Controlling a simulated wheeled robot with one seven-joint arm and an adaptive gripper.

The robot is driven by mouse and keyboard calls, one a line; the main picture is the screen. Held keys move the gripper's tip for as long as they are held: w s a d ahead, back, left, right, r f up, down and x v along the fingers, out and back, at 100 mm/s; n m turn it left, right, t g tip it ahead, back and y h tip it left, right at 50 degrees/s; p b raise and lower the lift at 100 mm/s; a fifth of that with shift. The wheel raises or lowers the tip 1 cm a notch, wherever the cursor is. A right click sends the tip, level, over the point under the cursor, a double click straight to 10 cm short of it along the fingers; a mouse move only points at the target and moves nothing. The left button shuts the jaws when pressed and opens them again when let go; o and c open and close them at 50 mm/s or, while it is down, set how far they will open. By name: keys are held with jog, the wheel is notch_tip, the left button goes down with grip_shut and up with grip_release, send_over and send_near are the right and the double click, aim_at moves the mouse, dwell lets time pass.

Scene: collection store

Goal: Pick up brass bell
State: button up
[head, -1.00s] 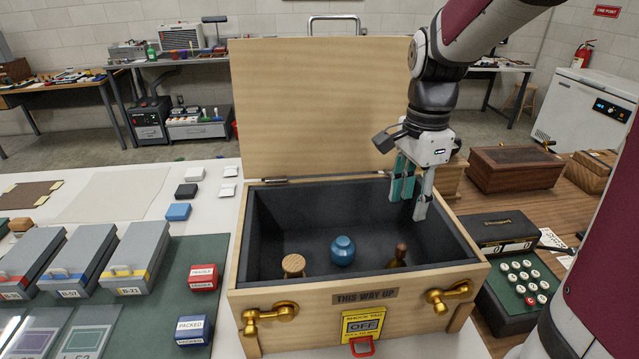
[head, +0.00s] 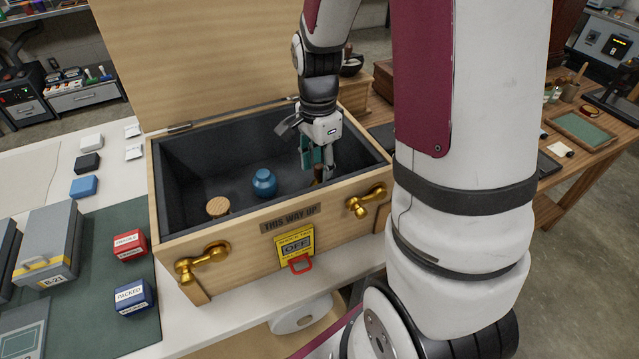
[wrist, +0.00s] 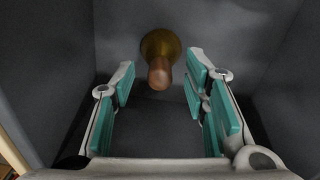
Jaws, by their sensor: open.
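The brass bell (wrist: 159,48) stands on the dark floor of the open wooden case, its brown handle toward the camera in the wrist view. In the head view only a small part of the bell (head: 317,181) shows at the case's right, partly hidden by my gripper. My gripper (head: 316,172) is inside the case, pointing down close to the bell. In the wrist view my gripper (wrist: 162,84) is open, with teal pads on both sides. The bell's handle end lies between the fingertips in the picture; I see no contact.
The wooden case (head: 228,223) has a raised lid (head: 200,60) and walls close around my gripper. A blue jar (head: 264,183) and a round wooden-topped item (head: 218,207) stand left of the bell. Red and blue boxes lie on the table outside.

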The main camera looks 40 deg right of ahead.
jog(key=shift+f, duration=0.9)
jog(key=shift+c, duration=0.2)
grip_shut()
jog(key=shift+r, duration=0.1)
